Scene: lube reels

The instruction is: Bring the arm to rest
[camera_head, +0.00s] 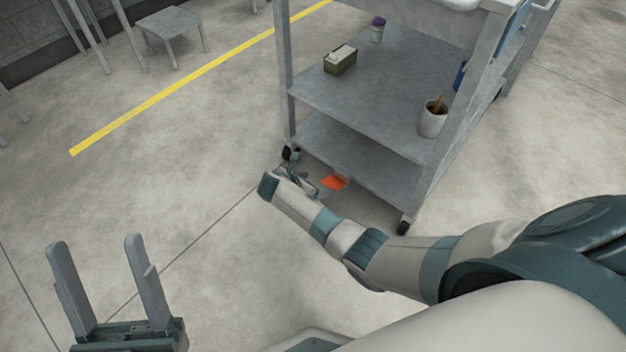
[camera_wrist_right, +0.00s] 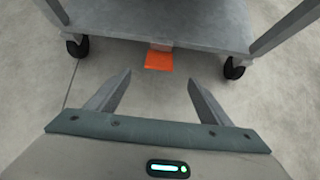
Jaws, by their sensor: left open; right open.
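My left gripper (camera_head: 107,290) shows at the lower left of the head view, its two grey fingers pointing up, wide apart, with nothing between them. My right arm (camera_head: 400,255) comes in from the right of the head view and reaches down toward the cart. My right gripper (camera_head: 294,165) is at its far end, small and partly hidden, near the cart's front left wheel. In the right wrist view the right gripper (camera_wrist_right: 158,82) has its fingers apart and empty, pointing toward the cart's underside.
A grey cart (camera_head: 365,155) on wheels stands ahead, holding a green box (camera_head: 340,62), a white cup (camera_head: 432,121) and a purple-lidded jar (camera_head: 378,30). An orange piece (camera_head: 334,183) shows at the cart's lower edge, also in the wrist view (camera_wrist_right: 158,60).

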